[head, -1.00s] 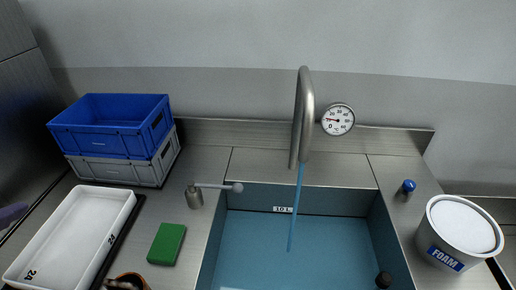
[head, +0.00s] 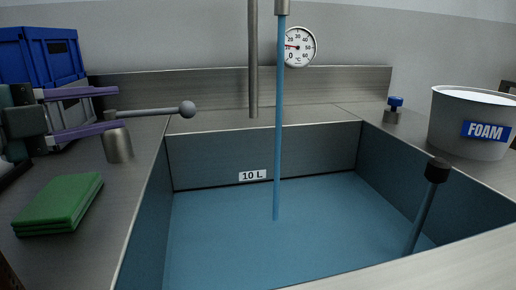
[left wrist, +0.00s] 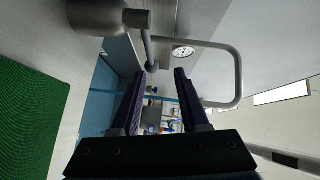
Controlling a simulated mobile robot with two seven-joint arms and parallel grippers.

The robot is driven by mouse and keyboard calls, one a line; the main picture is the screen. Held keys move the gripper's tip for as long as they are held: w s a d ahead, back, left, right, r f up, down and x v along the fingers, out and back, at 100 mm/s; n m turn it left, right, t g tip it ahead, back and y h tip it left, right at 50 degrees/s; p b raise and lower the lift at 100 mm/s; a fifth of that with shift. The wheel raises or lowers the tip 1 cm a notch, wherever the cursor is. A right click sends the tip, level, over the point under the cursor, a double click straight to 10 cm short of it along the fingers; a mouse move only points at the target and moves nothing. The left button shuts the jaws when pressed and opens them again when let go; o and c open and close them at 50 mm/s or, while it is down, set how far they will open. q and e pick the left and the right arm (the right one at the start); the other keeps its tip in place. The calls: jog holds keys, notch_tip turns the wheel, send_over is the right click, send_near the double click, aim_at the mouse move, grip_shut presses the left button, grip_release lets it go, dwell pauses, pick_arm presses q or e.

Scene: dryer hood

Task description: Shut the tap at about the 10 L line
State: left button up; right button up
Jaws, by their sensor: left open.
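The tap's grey body (head: 117,145) stands on the counter left of the sink. Its lever (head: 150,112) points right and ends in a grey ball (head: 187,109). A blue water stream (head: 277,120) runs from the spout (head: 283,7) into the sink. The water (head: 310,215) lies close below the 10 L label (head: 252,175) on the back wall. My left gripper (head: 117,108) is open, its purple fingers pointing right beside the lever's base; the depth gap is unclear. The left wrist view shows the lever (left wrist: 148,48) beyond the open fingers (left wrist: 160,85). My right gripper is out of view.
A green pad (head: 58,203) lies in front of the tap. Blue crates (head: 40,55) stand at the back left. A dial gauge (head: 299,46) is behind the sink. A black-topped pipe (head: 436,170) stands in the sink. A FOAM bucket (head: 468,150) and blue-topped knob (head: 394,108) are right.

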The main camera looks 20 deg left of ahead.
aim_at(162, 112)
pick_arm(q)
jog(key=shift+w+d+f+m+g, duration=0.1)
jog(key=shift+w+f+m+g, duration=0.1)
jog(key=shift+f, duration=0.25)
jog(key=shift+w+f+m+g, duration=0.1)
jog(key=shift+f+m, duration=0.1)
jog(key=shift+f, duration=0.2)
jog(key=shift+w+d+r, duration=0.1)
jog(key=shift+w+d, duration=0.05)
jog(key=shift+w, duration=0.35)
jog(key=x, duration=0.8)
jog(key=shift+w+d, duration=0.3)
jog(key=shift+w, duration=0.05)
grip_shut()
